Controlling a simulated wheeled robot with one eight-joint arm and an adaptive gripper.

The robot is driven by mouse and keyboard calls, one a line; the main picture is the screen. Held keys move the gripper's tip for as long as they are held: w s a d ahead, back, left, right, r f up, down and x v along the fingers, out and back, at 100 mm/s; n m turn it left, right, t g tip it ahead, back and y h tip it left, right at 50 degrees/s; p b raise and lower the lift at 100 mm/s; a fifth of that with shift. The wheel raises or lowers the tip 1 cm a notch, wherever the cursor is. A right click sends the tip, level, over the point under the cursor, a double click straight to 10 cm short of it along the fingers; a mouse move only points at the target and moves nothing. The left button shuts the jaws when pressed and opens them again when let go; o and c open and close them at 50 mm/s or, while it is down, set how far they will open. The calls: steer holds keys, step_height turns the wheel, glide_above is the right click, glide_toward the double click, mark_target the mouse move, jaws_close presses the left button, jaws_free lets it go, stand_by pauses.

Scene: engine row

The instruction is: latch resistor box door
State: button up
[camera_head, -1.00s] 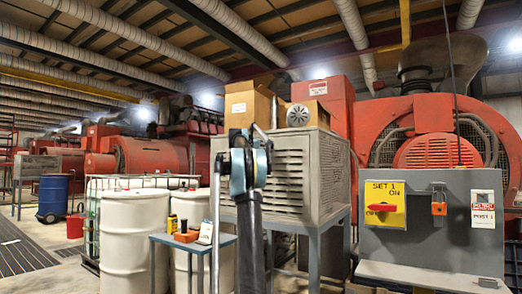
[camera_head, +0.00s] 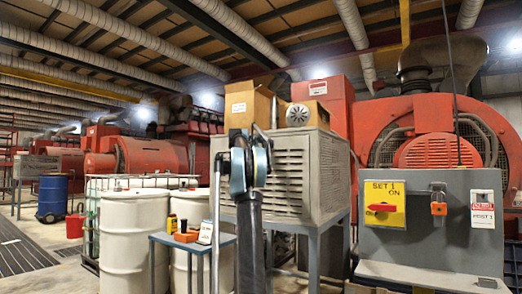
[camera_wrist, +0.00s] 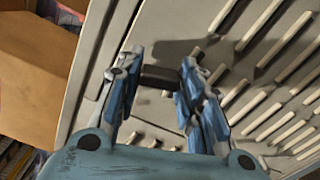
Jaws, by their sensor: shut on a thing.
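The resistor box (camera_head: 300,178) is a grey louvred metal cabinet on a blue-grey stand in the middle of the head view. Its slatted door face (camera_wrist: 235,75) fills much of the wrist view, tilted in the picture. My gripper (camera_wrist: 160,70) is in front of this face, its blue-grey fingers shut on a short dark handle (camera_wrist: 162,77) between the fingertips. In the head view my wrist covers the left front of the box, and the handle is hidden there. I cannot tell whether the handle is fully turned or the door fully seated.
A cardboard box (camera_head: 248,106) and a tan unit with a round vent (camera_head: 306,113) sit on top. White drums (camera_head: 148,240) and a small blue table (camera_head: 190,241) stand to the left. A grey panel (camera_head: 430,250) with a yellow switch plate (camera_head: 384,203) stands to the right.

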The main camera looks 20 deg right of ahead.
steer(key=shift+s+d+f+m, duration=0.1)
steer(key=shift+f+m, duration=0.05)
steer(key=shift+m, duration=1.45)
steer(key=o, duration=1.1)
steer(key=shift+c, duration=0.2)
steer(key=shift+s+a, duration=0.1)
steer(key=shift+a, duration=0.2)
steer(key=v, duration=1.1)
steer(key=shift+s+f, duration=0.1)
